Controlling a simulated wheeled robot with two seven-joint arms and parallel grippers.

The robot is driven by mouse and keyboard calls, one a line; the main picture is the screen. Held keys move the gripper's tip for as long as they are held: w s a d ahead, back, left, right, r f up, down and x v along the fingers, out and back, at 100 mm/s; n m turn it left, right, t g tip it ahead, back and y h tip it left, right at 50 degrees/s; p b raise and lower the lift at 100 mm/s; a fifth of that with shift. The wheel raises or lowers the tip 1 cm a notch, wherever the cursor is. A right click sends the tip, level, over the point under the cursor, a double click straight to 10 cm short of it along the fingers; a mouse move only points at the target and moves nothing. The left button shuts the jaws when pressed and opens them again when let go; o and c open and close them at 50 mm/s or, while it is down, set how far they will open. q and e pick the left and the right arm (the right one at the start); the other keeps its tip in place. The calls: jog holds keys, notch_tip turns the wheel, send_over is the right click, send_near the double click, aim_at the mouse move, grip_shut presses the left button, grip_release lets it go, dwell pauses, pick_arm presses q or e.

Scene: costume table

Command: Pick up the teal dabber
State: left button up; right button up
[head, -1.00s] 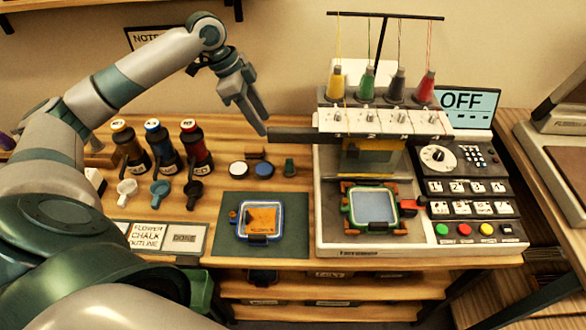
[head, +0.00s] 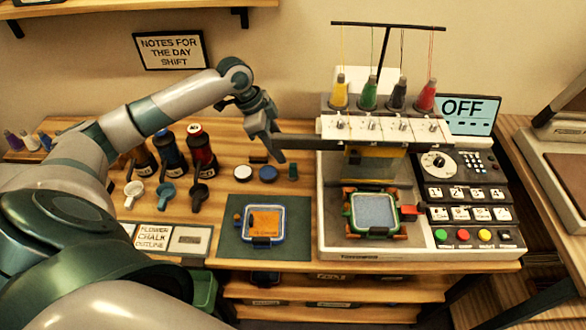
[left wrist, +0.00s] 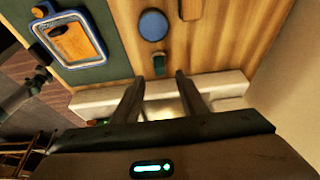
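The teal dabber (head: 293,172) is a small dark green-teal piece standing on the wooden table, right of the blue disc and left of the embroidery machine. My left gripper (head: 281,156) hangs just above and slightly left of it, fingers pointing down. In the left wrist view the two fingers (left wrist: 158,80) are spread and empty. The dabber also shows there (left wrist: 158,66), beyond the fingertips and roughly centred between them. It appears apart from both fingers. My right gripper is not in view.
A blue disc (head: 268,174) and a white disc (head: 243,173) lie left of the dabber. The embroidery machine (head: 331,230) stands close on the right, its dark arm reaching behind the gripper. A hooped orange patch (head: 264,222) lies in front on a green mat (head: 298,240).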

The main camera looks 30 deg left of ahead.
aim_at(293, 165)
pick_arm(q)
jog(key=shift+x, duration=1.65)
jog(key=shift+p, duration=0.3)
jog(key=shift+w+d+f+p, duration=0.1)
jog(key=shift+d+f+p, duration=0.25)
jog(key=shift+f+p, duration=0.05)
jog(key=p+x, duration=0.1)
jog(key=x, duration=0.2)
jog(key=shift+w+d, duration=0.1)
jog(key=shift+d, duration=0.05)
jog(key=shift+w+d+f+p, duration=0.1)
jog(key=shift+f+p, duration=0.2)
jog(key=shift+f, duration=0.2)
grip_shut()
